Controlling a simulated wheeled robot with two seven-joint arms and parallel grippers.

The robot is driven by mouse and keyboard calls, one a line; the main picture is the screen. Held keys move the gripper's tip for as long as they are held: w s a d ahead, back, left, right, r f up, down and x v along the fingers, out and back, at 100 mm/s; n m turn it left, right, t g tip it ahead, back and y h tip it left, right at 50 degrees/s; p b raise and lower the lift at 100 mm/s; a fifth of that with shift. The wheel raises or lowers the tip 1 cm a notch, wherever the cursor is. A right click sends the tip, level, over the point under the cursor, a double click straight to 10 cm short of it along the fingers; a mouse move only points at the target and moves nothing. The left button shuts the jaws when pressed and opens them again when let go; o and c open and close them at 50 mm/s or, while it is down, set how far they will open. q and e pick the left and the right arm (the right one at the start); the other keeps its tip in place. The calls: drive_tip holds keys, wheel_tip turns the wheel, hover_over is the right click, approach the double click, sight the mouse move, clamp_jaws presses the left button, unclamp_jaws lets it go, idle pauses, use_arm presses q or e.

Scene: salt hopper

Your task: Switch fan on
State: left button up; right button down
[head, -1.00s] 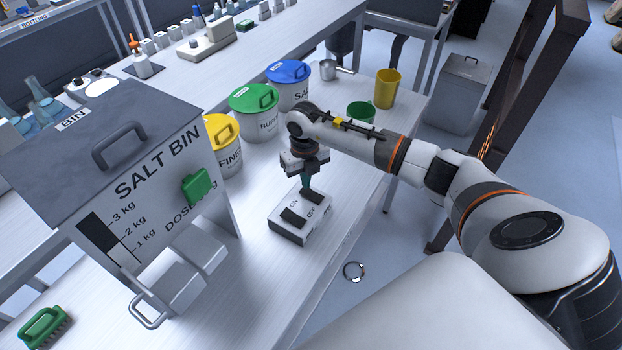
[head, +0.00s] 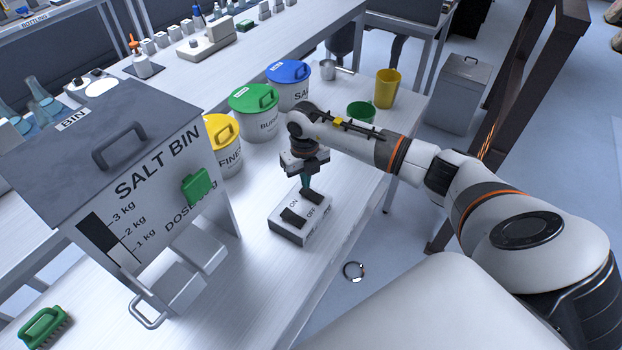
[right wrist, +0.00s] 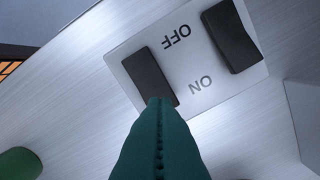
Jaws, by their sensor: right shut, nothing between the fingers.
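The switch box (head: 287,230) is a pale box on the white table, with ON and OFF printed on top and two black rockers. One rocker (head: 294,216) is clear in the head view. The other is mostly behind my right gripper (head: 307,191). The right gripper is shut and empty, pointing down over the box. In the right wrist view, its teal fingertips (right wrist: 160,102) overlap the ON-side end of the left rocker (right wrist: 148,74); I cannot tell whether they touch. The other rocker (right wrist: 231,36) is free. My left gripper is not in view. No fan is recognisable.
The salt bin (head: 150,190) stands left of the box. Yellow (head: 222,130), green (head: 254,100) and blue-lidded (head: 289,72) tubs, a green cup (head: 361,112) and a yellow cup (head: 387,88) stand behind. A green brush (head: 44,327) lies front left. Bare table surrounds the box.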

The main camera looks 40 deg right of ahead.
drive_tip(key=shift+f+b, duration=0.85)
drive_tip(key=shift+f, duration=0.2)
idle(0.8)
drive_tip(key=shift+r, duration=0.15)
drive_tip(key=shift+r+p, duration=2.5)
drive_tip(key=shift+r, duration=0.9)
